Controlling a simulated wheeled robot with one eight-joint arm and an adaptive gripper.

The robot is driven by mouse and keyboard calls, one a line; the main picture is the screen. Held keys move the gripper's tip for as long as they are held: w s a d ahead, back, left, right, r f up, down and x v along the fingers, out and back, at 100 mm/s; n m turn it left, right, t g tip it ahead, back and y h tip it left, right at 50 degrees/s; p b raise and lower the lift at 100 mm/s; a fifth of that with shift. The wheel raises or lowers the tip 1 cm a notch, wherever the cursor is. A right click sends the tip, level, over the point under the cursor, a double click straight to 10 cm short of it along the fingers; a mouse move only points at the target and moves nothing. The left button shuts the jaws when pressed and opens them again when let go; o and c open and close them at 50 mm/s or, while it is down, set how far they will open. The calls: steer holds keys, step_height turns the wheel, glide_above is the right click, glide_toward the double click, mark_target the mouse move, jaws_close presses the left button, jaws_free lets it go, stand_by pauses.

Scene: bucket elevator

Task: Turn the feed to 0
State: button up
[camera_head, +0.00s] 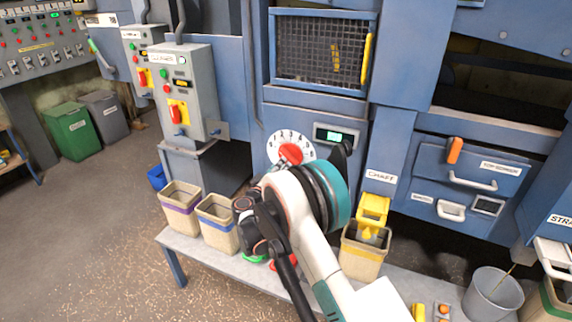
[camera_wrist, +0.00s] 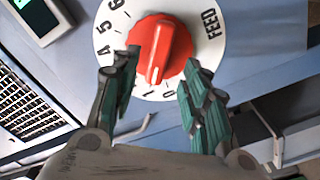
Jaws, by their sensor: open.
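The feed dial is a white disc (camera_wrist: 106,40) with black numbers and the word FEED. Its red knob (camera_wrist: 160,48) has a raised ridge with a pale mark that points down in the wrist view, near the low numbers by 1; the exact number is hard to read. In the head view, the dial (camera_head: 274,148) and knob (camera_head: 290,153) show on the blue machine front, partly behind my arm. My gripper (camera_wrist: 161,64) is open, with one green-padded finger on each side of the knob's lower part. I cannot tell whether either finger touches it.
A small display (camera_head: 334,135) sits right of the dial, and a mesh window (camera_head: 320,50) with a yellow handle is above. Below are a bench (camera_head: 190,248) with bins (camera_head: 181,207) and a yellow chaff spout (camera_head: 373,210). A grey control box (camera_head: 190,85) stands to the left.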

mark_target(289, 157)
steer(key=b+x, duration=0.1)
steer(key=x, duration=0.5)
steer(key=shift+b, duration=0.3)
steer(key=shift+w, duration=0.1)
jaws_close()
